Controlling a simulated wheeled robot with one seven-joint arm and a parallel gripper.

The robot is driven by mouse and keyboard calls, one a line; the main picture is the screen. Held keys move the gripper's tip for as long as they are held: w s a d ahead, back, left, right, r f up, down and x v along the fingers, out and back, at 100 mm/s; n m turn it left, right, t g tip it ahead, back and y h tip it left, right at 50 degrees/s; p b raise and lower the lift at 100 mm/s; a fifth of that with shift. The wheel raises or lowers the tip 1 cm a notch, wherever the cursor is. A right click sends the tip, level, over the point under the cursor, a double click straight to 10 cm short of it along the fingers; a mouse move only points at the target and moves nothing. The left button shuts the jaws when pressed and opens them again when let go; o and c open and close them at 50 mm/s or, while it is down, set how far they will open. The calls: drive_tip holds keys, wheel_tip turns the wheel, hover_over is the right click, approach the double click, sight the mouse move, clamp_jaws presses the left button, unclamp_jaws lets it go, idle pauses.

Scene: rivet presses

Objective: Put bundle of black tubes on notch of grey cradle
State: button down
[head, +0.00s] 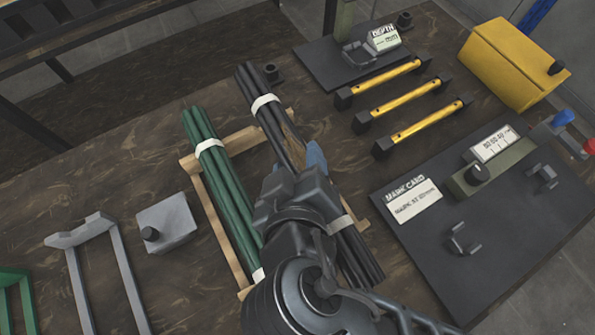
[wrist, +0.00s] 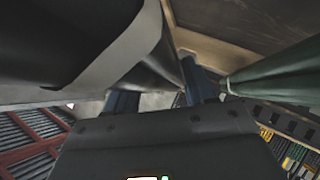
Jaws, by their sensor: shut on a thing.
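The bundle of black tubes (head: 272,122) lies at a slant in the middle of the head view, with white bands around it. It is over or on a wooden rack (head: 222,225); I cannot tell whether it touches. My gripper (head: 314,162) is shut on the bundle near its middle and hides part of it. In the wrist view the black bundle (wrist: 70,45) fills the upper left, beside the blue fingers (wrist: 160,95). The grey cradle (head: 128,280) stands at the left, empty, with a notched end piece (head: 80,231); its near end is out of frame.
A bundle of green tubes (head: 222,180) lies on the rack, close left of the black one. A grey block with a knob (head: 170,222) stands between rack and grey cradle. A green cradle (head: 20,290) is far left. Yellow-black tools (head: 395,98) and a dark board (head: 470,260) are right.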

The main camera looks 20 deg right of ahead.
drive_tip(key=shift+f, duration=1.75)
drive_tip(key=c, duration=0.7)
unclamp_jaws()
drive_tip(key=shift+f, duration=0.15)
drive_tip(key=o, duration=0.3)
